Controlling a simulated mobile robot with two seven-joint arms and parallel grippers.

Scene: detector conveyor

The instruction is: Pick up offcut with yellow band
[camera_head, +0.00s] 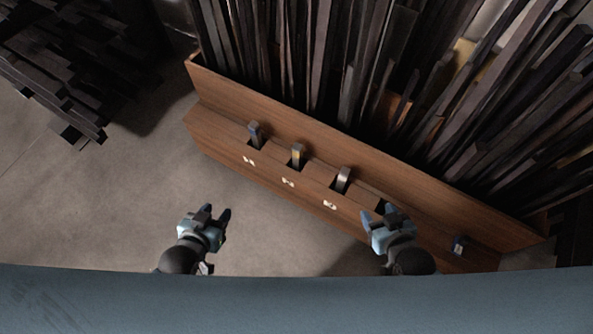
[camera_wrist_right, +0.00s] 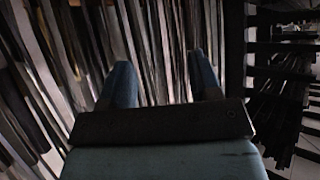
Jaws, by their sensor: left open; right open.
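The offcut with a yellow band (camera_head: 297,154) stands in a slot of the wooden rack's front ledge (camera_head: 225,131), between two other short offcuts. My left gripper (camera_head: 216,214) is open and empty, below and left of it in the head view, over the floor. My right gripper (camera_head: 377,211) is open and empty, right of and below it, overlapping the ledge's front edge in the picture. In the right wrist view the right gripper's fingers (camera_wrist_right: 163,82) are apart with nothing between them. That view does not show the banded offcut.
A bluish-banded offcut (camera_head: 255,132) stands to the left and a pale-banded one (camera_head: 343,177) to the right. Another short piece (camera_head: 459,243) is at the ledge's right end. Tall dark strips (camera_head: 345,60) fill the rack behind. A dark stack (camera_head: 60,70) lies at upper left.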

